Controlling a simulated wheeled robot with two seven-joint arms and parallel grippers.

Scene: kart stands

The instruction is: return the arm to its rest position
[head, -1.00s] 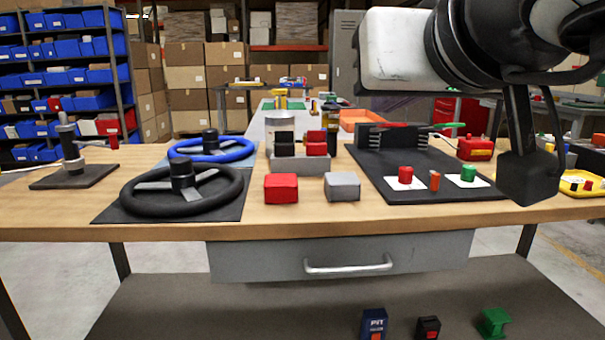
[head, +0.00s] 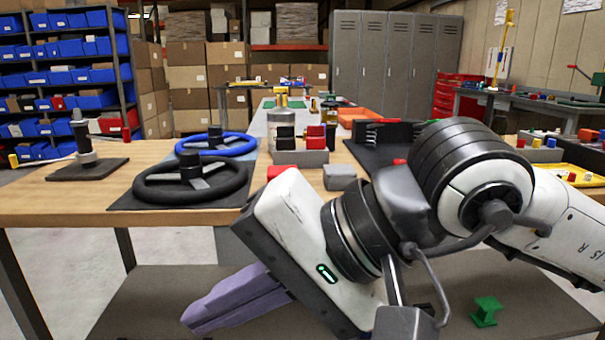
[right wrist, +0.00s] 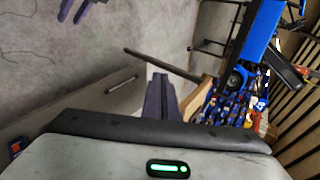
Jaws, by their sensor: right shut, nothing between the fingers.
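My right arm (head: 480,190) comes in from the right in the head view and is bent in front of the workbench. My right gripper (head: 235,303) points down and left, below the benchtop's front edge, with its purple fingers together and empty. In the right wrist view the shut fingers (right wrist: 160,98) stick out past the gripper body over the grey floor. A small purple forked shape (right wrist: 76,10) at the top edge of that view looks like part of my left gripper, cut off by the frame. The left arm does not show in the head view.
The wooden workbench (head: 60,205) holds a black steering wheel (head: 190,182), a blue one (head: 217,146), a red block (head: 280,171) and a grey block (head: 339,177). A lower shelf (head: 540,305) carries a green part (head: 486,311). My arm hides much of the bench's right side.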

